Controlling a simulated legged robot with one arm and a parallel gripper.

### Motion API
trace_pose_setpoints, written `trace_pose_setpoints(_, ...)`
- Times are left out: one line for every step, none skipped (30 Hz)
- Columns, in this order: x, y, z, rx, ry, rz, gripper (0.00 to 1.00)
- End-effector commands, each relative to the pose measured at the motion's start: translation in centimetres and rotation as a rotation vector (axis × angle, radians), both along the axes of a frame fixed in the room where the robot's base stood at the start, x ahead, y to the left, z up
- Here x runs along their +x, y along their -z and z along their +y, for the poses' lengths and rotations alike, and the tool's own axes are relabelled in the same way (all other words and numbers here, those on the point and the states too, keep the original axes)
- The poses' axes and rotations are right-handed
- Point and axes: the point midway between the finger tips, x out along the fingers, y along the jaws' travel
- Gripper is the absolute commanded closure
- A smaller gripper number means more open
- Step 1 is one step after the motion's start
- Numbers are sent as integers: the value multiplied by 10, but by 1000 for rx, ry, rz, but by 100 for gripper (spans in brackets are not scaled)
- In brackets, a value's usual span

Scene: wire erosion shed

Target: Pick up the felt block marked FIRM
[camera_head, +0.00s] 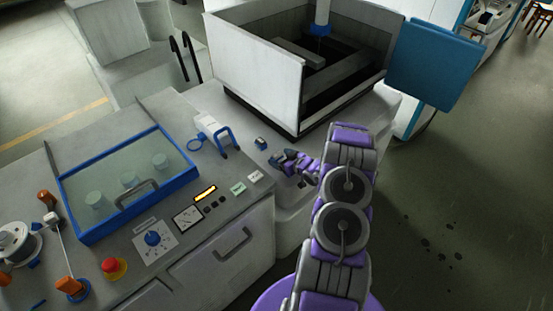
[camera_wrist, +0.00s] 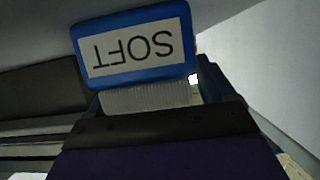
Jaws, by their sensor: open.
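In the wrist view a blue block (camera_wrist: 135,45) with a white label reading SOFT, upside down, is close in front of my gripper. A pale ribbed part (camera_wrist: 150,97) shows below its blue body. My gripper (camera_head: 284,160) is open, low over the pale surface beside the machine tank; in the wrist view its dark parts (camera_wrist: 160,125) fill the bottom. A small dark blue block (camera_head: 260,143) lies just left of my gripper in the head view; its marking is too small to read. No FIRM marking is readable in either view.
A blue-handled tool (camera_head: 223,139) stands left of the small block.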

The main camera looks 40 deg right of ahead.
Motion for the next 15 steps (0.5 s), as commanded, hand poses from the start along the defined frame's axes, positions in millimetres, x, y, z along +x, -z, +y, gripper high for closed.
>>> trace_pose_setpoints(0, 0, -1, 1, 0, 0, 20)
trace_pose_setpoints(0, 1, -2, 1, 0, 0, 23)
trace_pose_setpoints(0, 1, -2, 2, 1, 0, 27)
trace_pose_setpoints(0, 1, -3, 3, 1, 0, 29)
trace_pose_setpoints(0, 1, -3, 3, 1, 0, 32)
trace_pose_setpoints(0, 1, -3, 3, 1, 0, 36)
trace_pose_setpoints(0, 1, -3, 3, 1, 0, 39)
trace_pose_setpoints(0, 1, -3, 3, 1, 0, 42)
trace_pose_setpoints(0, 1, -3, 3, 1, 0, 46)
trace_pose_setpoints(0, 1, -3, 3, 1, 0, 49)
trace_pose_setpoints(0, 1, -3, 3, 1, 0, 52)
trace_pose_setpoints(0, 1, -2, 2, 1, 0, 55)
trace_pose_setpoints(0, 1, -2, 2, 1, 0, 58)
trace_pose_setpoints(0, 1, -2, 1, 0, 0, 61)
trace_pose_setpoints(0, 1, -1, 1, 0, 1, 65)
